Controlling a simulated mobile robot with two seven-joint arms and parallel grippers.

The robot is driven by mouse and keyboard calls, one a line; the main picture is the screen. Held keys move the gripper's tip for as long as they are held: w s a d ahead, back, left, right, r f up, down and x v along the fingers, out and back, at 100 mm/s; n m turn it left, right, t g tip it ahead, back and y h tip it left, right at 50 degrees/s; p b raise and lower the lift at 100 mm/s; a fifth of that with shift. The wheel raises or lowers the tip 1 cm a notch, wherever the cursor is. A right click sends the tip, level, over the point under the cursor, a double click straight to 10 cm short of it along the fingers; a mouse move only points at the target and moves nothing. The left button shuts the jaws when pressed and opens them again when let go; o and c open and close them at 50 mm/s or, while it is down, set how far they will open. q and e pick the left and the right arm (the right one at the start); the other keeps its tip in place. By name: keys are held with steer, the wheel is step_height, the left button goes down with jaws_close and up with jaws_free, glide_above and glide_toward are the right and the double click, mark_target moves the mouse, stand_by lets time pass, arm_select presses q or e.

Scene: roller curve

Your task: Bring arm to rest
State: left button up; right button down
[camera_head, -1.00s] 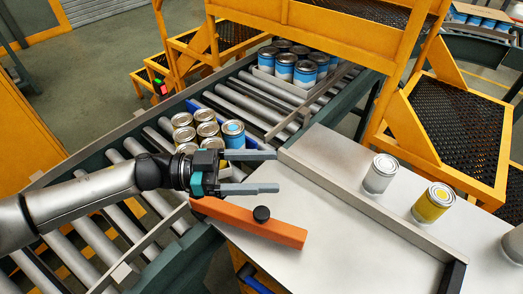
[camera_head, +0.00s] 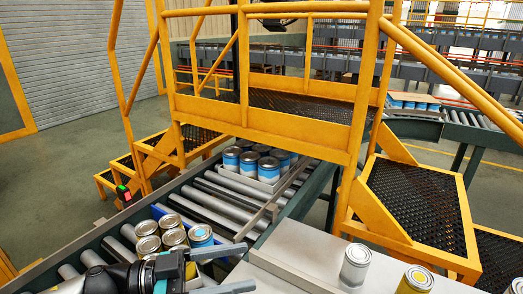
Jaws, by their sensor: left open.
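My left gripper (camera_head: 238,268) is at the bottom of the head view, its dark arm coming in from the lower left. Its two grey fingers point right, apart and with nothing between them. They are near the left side of the grey table (camera_head: 290,262), next to a group of cans (camera_head: 174,238) on the roller conveyor (camera_head: 205,205). My right gripper is not in view.
A white can (camera_head: 355,266) and a yellow can (camera_head: 415,281) stand on the table at the lower right. Blue-labelled cans (camera_head: 268,169) sit in a tray farther along the rollers. A yellow stepped crossover (camera_head: 270,122) spans the conveyor. More conveyors with cans (camera_head: 413,102) stand behind.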

arm_select(q)
steer(key=w+d+n+t+y, duration=0.2)
steer(key=w+n+t, duration=0.2)
steer(key=t, duration=0.2)
steer(key=a+f+n+t+y, duration=0.2)
steer(key=a+f+n+y, duration=0.5)
steer(key=y, duration=0.5)
steer(key=s+a+f+n+g+y, duration=0.1)
steer(key=s+a+f+g+y, duration=0.2)
steer(key=s+f, duration=0.45)
steer(key=s+a+f+n+g, duration=0.15)
steer(key=s+f+g, duration=0.35)
steer(key=s, duration=0.6)
steer(key=s+f+g+b, duration=0.15)
steer(key=f+b, duration=0.25)
steer(key=f, duration=1.2)
steer(key=s+f+g+b, duration=0.15)
steer(key=f+b, duration=0.35)
steer(key=f, duration=1)
steer(key=s+a+f+b, duration=0.1)
steer(key=s+f+b, duration=0.2)
steer(key=s+f, duration=0.4)
steer(key=s+a+f+b, duration=0.2)
steer(key=s+f, duration=0.6)
steer(key=f, duration=0.4)
steer(key=shift+s+a+f+m+g+y+b, duration=0.2)
steer(key=shift+f+m+g+y+b, duration=0.15)
steer(key=shift+b, duration=0.4)
